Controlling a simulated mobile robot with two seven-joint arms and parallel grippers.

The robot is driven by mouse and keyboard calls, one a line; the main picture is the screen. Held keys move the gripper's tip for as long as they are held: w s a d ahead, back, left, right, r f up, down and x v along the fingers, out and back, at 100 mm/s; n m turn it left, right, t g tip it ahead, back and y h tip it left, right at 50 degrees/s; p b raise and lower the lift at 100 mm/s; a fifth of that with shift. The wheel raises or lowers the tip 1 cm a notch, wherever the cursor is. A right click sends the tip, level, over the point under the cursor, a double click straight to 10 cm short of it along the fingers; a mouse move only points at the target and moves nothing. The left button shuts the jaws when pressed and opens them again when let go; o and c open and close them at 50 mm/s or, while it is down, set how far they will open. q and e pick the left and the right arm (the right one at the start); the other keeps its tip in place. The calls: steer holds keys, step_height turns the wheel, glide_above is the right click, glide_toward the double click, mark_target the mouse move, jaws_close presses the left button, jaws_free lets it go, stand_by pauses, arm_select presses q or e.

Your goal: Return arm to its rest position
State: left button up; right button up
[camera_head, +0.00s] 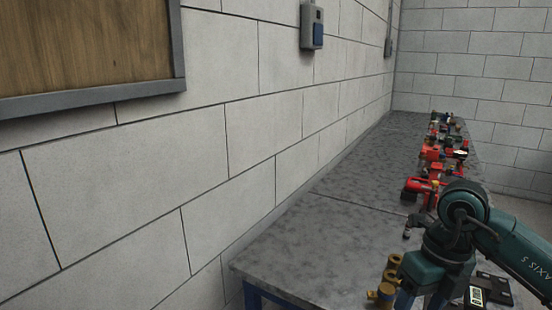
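My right arm, dark teal with "AXIS 5" on a link, comes in from the right edge over the near end of the grey workbench (345,215). My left arm and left gripper are not in view.
Brass fittings (384,290) stand at the bench's near end, close beside my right arm. Several red pump parts (430,170) line the bench's right side into the distance. The bench's left part is clear along the block wall (170,150). A grey box (312,27) hangs on it.

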steer(key=s+a+f+g+y, duration=0.1)
steer(key=s+a+y, duration=0.15)
steer(key=a, duration=0.35)
steer(key=s+a+n+g+y, duration=0.1)
steer(key=a+y, duration=0.3)
steer(key=a, duration=0.2)
steer(key=s+a+f+g+y, duration=0.1)
steer(key=s+a+y, duration=0.1)
steer(key=a+y, duration=0.25)
steer(key=w+a+r+m+t+y, duration=0.2)
steer(key=a+r+m+t+y, duration=0.3)
steer(key=m+t+y, duration=0.35)
steer(key=w+d+f+m+t+h, duration=0.2)
steer(key=d+f+m+t+h, duration=0.3)
steer(key=m, duration=0.6)
steer(key=w+d+f+m+t+h, duration=0.1)
steer(key=d+f+m+t+h, duration=0.2)
steer(key=f+m+t+h, duration=0.55)
steer(key=s+d+f+m+g+h, duration=0.2)
steer(key=s+f+m+g, duration=0.2)
steer(key=f, duration=0.3)
steer(key=s+d+f+m+g+h+p, duration=0.1)
steer(key=s+d+f+m+g+h, duration=0.1)
steer(key=s+f+m+g, duration=0.2)
step_height(320, 180, down, 4)
steer(key=s+m, duration=0.1)
steer(key=s, duration=0.1)
steer(key=shift+s+r, duration=0.2)
steer(key=shift+s, duration=0.15)
